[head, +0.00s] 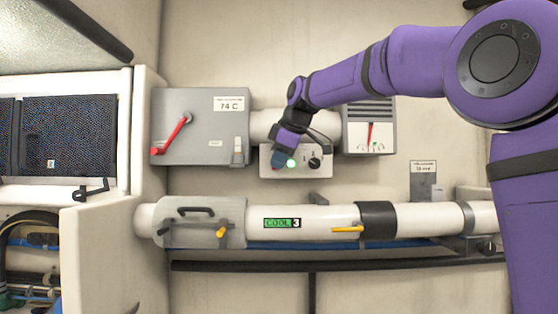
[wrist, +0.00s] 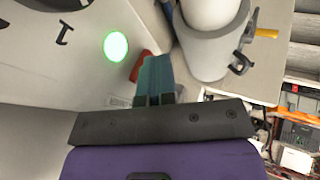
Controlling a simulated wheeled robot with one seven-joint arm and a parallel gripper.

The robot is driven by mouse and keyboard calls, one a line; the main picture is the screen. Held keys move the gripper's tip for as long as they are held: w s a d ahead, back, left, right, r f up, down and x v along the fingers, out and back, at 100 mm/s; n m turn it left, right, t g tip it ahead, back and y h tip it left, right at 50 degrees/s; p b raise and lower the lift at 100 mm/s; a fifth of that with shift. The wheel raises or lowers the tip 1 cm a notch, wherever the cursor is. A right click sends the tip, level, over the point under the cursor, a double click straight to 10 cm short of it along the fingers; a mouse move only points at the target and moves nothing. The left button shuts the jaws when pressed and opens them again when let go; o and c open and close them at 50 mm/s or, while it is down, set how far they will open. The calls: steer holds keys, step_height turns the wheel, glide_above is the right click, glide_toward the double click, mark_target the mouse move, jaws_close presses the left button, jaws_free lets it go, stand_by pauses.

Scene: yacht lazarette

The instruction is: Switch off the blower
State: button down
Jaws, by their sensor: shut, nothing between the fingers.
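A pale control panel (head: 320,172) is on the wall below the pipe between two grey boxes. It carries a dark rotary knob (head: 314,162) and a lit green lamp (head: 291,163). In the wrist view the lamp (wrist: 116,46) glows green, with an "I" mark beside it and part of the knob (wrist: 35,3) at the top left edge. My gripper (head: 281,162) is in front of the panel's left part, left of the lamp and apart from the knob. Its teal fingers (wrist: 157,70) are shut and empty. A red part (wrist: 139,66) shows partly behind them.
A grey box (head: 200,105) with a red lever and "74 C" label is at left. A gauge box (head: 368,146) with a red needle is at right. Below runs a white pipe (head: 330,222) with yellow handles and a "COOL 3" label.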

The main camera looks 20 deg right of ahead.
steer(key=shift+w, duration=0.1)
stand_by(0.3)
steer(key=shift+r, duration=0.8)
